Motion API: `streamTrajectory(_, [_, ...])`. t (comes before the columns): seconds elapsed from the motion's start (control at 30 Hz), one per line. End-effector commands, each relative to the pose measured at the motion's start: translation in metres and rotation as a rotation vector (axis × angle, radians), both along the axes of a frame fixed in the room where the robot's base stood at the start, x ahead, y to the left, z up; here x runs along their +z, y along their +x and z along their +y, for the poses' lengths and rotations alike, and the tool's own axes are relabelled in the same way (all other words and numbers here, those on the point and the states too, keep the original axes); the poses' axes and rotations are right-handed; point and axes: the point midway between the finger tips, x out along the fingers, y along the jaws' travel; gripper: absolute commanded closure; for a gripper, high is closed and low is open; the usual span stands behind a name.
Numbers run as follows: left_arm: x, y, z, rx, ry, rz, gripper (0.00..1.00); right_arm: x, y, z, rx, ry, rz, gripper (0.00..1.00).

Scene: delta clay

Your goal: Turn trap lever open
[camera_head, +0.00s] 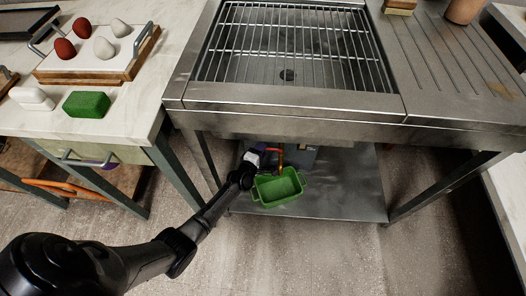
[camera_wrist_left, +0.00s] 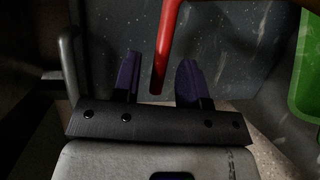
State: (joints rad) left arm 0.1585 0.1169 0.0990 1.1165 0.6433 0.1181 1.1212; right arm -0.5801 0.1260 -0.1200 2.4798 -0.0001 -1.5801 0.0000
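The trap lever (camera_wrist_left: 167,48) is a red bar that hangs down in the left wrist view, its lower end between the two purple-lined fingers of my left gripper (camera_wrist_left: 158,78). The fingers are apart, with a gap visible on both sides of the lever. In the head view my left gripper (camera_head: 258,151) is under the sink, and the orange-red lever (camera_head: 280,149) shows just beside it. A grey body (camera_head: 303,154), perhaps the trap, sits behind and is mostly hidden by the sink's front edge. My right gripper is in neither view.
A green bin (camera_head: 278,188) stands on the lower metal shelf (camera_head: 350,190), close to my left gripper; its edge shows in the wrist view (camera_wrist_left: 306,75). The steel sink (camera_head: 300,101) overhangs above. A marble-topped table (camera_head: 132,103) with green and white blocks stands left.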

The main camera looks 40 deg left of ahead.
Motion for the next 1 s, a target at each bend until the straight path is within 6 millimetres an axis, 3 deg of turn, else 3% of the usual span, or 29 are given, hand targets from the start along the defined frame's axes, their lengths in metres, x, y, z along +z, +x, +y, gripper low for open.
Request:
streamTrajectory(0.2, [-0.003,0.015,0.003,0.0,0.001,-0.001,0.61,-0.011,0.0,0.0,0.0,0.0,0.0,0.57])
streamTrajectory(0.57, [-0.003,0.017,0.004,0.0,0.001,0.0,0.61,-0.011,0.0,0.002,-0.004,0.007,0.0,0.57])
streamTrajectory(1.0, [-0.003,0.017,0.004,0.0,0.0,0.0,1.0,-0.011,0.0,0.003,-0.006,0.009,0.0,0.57])
